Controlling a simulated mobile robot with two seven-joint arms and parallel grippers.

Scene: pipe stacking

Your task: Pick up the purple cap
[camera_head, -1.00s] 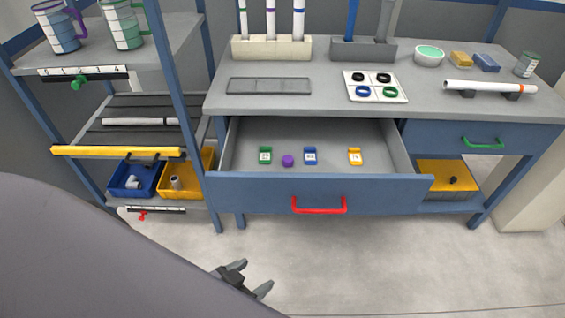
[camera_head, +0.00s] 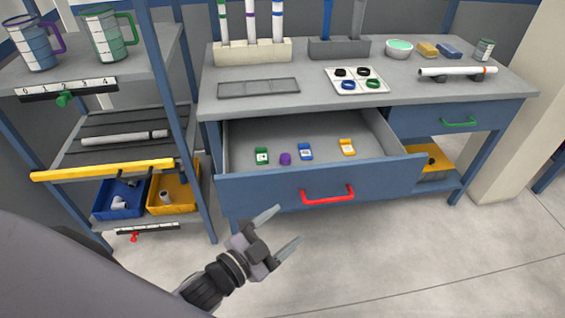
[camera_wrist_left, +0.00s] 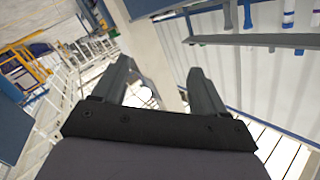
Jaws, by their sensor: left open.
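The purple cap (camera_head: 285,159) is a small round piece lying in the open drawer (camera_head: 320,187) of the blue workbench, between a green item and a blue item. My left gripper (camera_head: 281,232) is in front of the drawer and below its front panel in the head view. Its two fingers are apart with nothing between them, and it is clear of the cap. The open fingers also show in the left wrist view (camera_wrist_left: 160,85), where the cap is not seen. My right gripper is not in view.
The drawer also holds a green item (camera_head: 262,156), a blue item (camera_head: 305,152) and a yellow item (camera_head: 347,147). The drawer front has a red handle (camera_head: 328,194). A shelf rack with a yellow bar (camera_head: 105,170) stands at the left. The floor before the drawer is clear.

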